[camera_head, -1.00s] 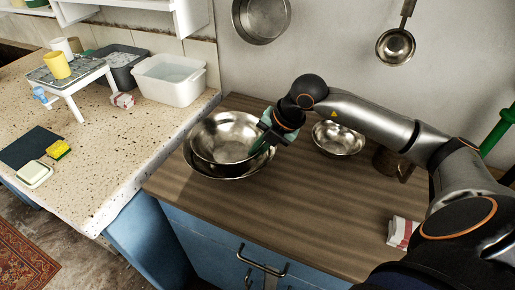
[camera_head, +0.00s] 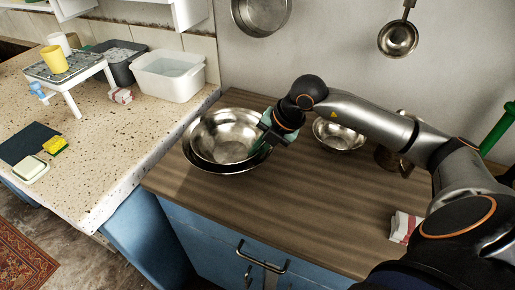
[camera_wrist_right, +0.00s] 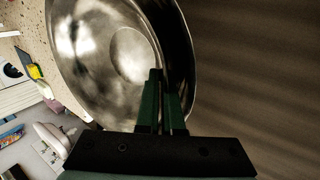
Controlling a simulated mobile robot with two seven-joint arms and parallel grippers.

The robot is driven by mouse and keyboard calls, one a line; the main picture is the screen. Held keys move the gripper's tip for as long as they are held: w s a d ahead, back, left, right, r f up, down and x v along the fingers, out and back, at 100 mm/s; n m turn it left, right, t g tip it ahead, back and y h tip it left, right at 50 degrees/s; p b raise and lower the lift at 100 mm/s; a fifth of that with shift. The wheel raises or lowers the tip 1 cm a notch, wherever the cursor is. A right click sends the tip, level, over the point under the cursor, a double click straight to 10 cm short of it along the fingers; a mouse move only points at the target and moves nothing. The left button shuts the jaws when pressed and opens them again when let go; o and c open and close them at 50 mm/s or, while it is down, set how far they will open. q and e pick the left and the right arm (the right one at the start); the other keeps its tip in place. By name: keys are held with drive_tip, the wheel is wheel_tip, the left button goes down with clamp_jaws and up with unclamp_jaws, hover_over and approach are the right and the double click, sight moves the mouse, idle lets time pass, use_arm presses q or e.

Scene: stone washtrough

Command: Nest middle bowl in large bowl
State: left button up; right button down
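The middle bowl (camera_head: 222,138), shiny steel, sits inside the large bowl (camera_head: 212,169) on the wooden counter; the large bowl's rim shows around and below it. My right gripper (camera_head: 260,147) is at the middle bowl's right rim, its green fingers pointing down. In the right wrist view the fingers (camera_wrist_right: 163,100) are close together with the rim of the middle bowl (camera_wrist_right: 105,55) between them. The large bowl's wall (camera_wrist_right: 181,45) shows just beyond. Whether the middle bowl rests on the large bowl's bottom is hidden. My left gripper is not in view.
A small steel bowl (camera_head: 338,134) stands behind my right arm, near a brown mug (camera_head: 385,158) partly hidden by it. A red-and-white cloth (camera_head: 404,227) lies at the right. The wooden counter's front middle (camera_head: 290,215) is clear. A speckled stone counter (camera_head: 120,150) adjoins at left.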

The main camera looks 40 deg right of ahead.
drive_tip(key=shift+f, duration=0.25)
idle(0.6)
drive_tip(key=c, duration=1)
unclamp_jaws()
drive_tip(key=shift+s+f, duration=0.1)
drive_tip(key=shift+f, duration=0.05)
drive_tip(key=shift+c, duration=0.6)
drive_tip(key=o, duration=0.5)
drive_tip(key=shift+f, duration=0.1)
drive_tip(key=shift+c, duration=0.2)
drive_tip(key=shift+r+p, duration=2.45)
drive_tip(key=shift+r, duration=1.4)
